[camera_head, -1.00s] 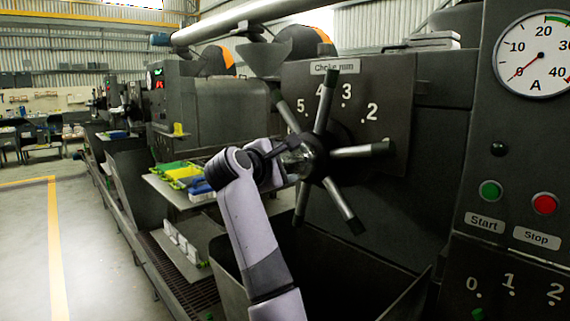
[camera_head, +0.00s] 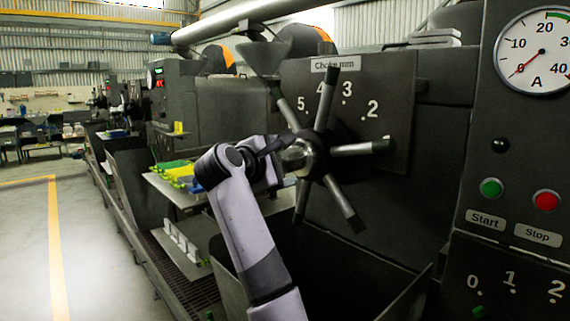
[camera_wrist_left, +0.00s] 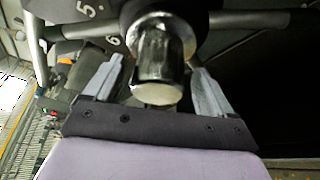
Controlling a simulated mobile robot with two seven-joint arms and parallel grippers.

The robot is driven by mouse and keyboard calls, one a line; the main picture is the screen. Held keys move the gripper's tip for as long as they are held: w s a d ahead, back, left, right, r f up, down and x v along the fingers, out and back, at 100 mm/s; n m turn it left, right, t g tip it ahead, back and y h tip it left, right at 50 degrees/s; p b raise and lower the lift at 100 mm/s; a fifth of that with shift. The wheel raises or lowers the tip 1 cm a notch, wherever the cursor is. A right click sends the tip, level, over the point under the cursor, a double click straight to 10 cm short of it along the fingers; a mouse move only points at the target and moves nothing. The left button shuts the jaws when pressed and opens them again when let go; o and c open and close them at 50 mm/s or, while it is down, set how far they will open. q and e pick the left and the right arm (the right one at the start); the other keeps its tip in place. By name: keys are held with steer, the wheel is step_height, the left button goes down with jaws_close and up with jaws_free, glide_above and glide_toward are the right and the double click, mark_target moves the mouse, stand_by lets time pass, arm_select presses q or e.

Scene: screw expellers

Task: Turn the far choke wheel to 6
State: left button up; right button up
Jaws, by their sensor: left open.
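The choke wheel (camera_head: 316,155) is a dark hub with several grey spokes, standing out from a plate (camera_head: 390,75) labelled "Choke mm". I cannot tell which number the wheel is set to. My left gripper (camera_head: 283,158) is in front of the hub's shiny end. In the left wrist view its open fingers (camera_wrist_left: 158,88) stand on either side of the shiny hub end (camera_wrist_left: 160,62), with gaps. My right gripper is not in view.
An ammeter (camera_head: 535,52), a green start button (camera_head: 491,188) and a red stop button (camera_head: 545,202) are on the right panel. Colored bins (camera_head: 180,172) sit on a shelf behind my left arm. A dark open hopper lies below the wheel. The floor at left is clear.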

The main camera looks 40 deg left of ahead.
arm_select(q)
steer(key=shift+b+v, duration=0.35)
steer(key=shift+v, duration=2.1)
steer(key=shift+d, duration=0.1)
